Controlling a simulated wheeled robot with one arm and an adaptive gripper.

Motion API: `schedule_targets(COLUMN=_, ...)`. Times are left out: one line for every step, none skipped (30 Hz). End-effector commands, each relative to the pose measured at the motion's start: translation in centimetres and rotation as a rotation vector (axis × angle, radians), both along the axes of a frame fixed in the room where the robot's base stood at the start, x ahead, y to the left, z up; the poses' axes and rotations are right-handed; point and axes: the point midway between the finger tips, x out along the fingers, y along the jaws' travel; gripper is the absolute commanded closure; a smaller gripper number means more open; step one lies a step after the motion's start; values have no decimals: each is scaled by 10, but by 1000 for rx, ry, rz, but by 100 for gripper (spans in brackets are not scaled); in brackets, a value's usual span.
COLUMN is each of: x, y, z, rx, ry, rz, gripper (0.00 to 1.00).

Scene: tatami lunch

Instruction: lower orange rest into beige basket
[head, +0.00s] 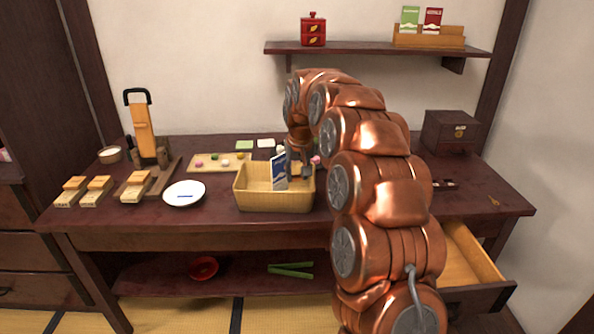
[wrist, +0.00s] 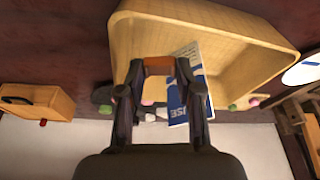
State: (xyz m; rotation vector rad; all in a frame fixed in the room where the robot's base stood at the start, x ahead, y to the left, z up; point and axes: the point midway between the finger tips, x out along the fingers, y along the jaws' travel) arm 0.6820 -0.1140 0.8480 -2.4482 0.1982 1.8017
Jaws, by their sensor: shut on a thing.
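My gripper (wrist: 160,68) is shut on the small orange rest (wrist: 158,65), which shows between the fingertips in the wrist view. The beige basket (head: 272,202) stands near the middle of the table, and its pale wall (wrist: 235,25) fills the upper part of the wrist view. In the head view my gripper (head: 299,172) points down at the basket's back right part. The rest overlaps the basket's inside in the wrist view; its height above the floor is hard to tell. I cannot make out the rest in the head view.
A blue and white packet (head: 279,172) stands tilted in the basket, close beside my gripper. A white plate (head: 184,193) lies left of the basket. A board with small colored pieces (head: 205,162) lies behind. A drawer (head: 468,256) hangs open at right.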

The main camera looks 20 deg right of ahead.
Motion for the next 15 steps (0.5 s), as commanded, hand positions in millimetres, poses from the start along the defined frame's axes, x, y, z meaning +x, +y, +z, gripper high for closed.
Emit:
schedule_targets(x=0, y=0, z=-3, rx=0, ry=0, rz=0, gripper=89)
schedule_targets(x=0, y=0, z=-4, rx=0, ry=0, rz=0, gripper=89)
schedule_targets(x=0, y=0, z=-6, rx=0, ry=0, rz=0, gripper=89)
schedule_targets(x=0, y=0, z=-7, rx=0, ry=1, rz=0, gripper=89)
schedule_targets(x=0, y=0, z=-8, rx=0, ry=1, rz=0, gripper=89)
schedule_targets(x=0, y=0, z=-10, rx=0, ry=1, rz=0, gripper=89)
schedule_targets(x=0, y=0, z=-11, rx=0, ry=2, rz=0, gripper=89)
schedule_targets(x=-1, y=0, z=-12, rx=0, ry=2, rz=0, gripper=89)
schedule_targets(x=-1, y=0, z=-14, rx=0, ry=2, rz=0, gripper=89)
schedule_targets(x=-1, y=0, z=-16, rx=0, ry=3, rz=0, gripper=89)
schedule_targets(x=-1, y=0, z=-17, rx=0, ry=3, rz=0, gripper=89)
schedule_targets(x=-1, y=0, z=-18, rx=1, ry=4, rz=0, gripper=89)
schedule_targets(x=-1, y=0, z=-20, rx=1, ry=4, rz=0, gripper=89)
schedule_targets(x=-1, y=0, z=-21, rx=1, ry=4, rz=0, gripper=89)
schedule_targets(x=-1, y=0, z=-23, rx=1, ry=5, rz=0, gripper=89)
